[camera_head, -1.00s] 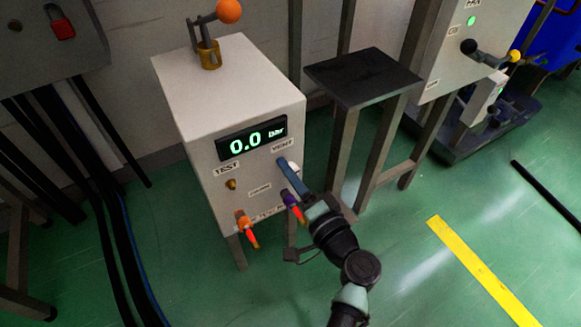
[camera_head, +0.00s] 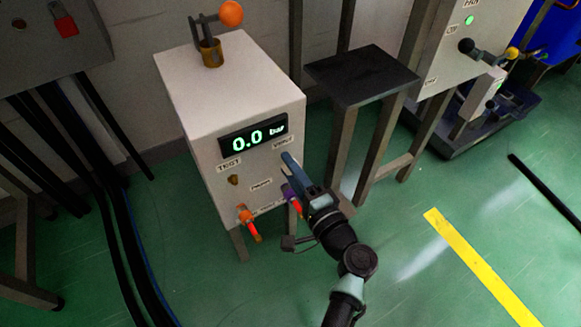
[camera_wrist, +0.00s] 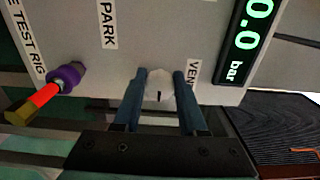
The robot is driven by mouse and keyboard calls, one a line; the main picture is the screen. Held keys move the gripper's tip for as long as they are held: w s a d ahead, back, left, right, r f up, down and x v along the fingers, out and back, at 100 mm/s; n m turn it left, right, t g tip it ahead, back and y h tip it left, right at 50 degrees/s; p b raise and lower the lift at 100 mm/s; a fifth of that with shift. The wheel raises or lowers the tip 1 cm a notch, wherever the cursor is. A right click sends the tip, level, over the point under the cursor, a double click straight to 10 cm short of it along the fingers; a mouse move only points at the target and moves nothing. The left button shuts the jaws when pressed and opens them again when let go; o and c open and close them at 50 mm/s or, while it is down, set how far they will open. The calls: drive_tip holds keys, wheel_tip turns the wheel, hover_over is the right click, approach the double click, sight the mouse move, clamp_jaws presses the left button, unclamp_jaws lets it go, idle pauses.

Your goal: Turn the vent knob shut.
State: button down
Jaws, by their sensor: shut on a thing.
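The vent knob (camera_wrist: 160,86) is a pale round knob with a dark mark line, under the VENT label on the front of the white test box (camera_head: 222,90). In the wrist view it sits between the two blue fingers of my gripper (camera_wrist: 160,88), and the gripper is shut on it. In the head view my gripper (camera_head: 289,160) reaches the right side of the box front, and its fingers hide the knob. The lit display (camera_head: 254,138) reads 0.0 bar.
An orange-and-red fitting (camera_head: 247,220) and a purple-and-red fitting (camera_wrist: 66,76) stick out low on the box front. A lever with an orange ball (camera_head: 231,13) stands on top. A black-topped stand (camera_head: 362,76) is close on the right.

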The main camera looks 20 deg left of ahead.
drive_tip(key=shift+s+f, duration=0.1)
drive_tip(key=shift+c, duration=2.3)
unclamp_jaws()
drive_tip(key=p+v, duration=0.4)
drive_tip(key=v, duration=0.9)
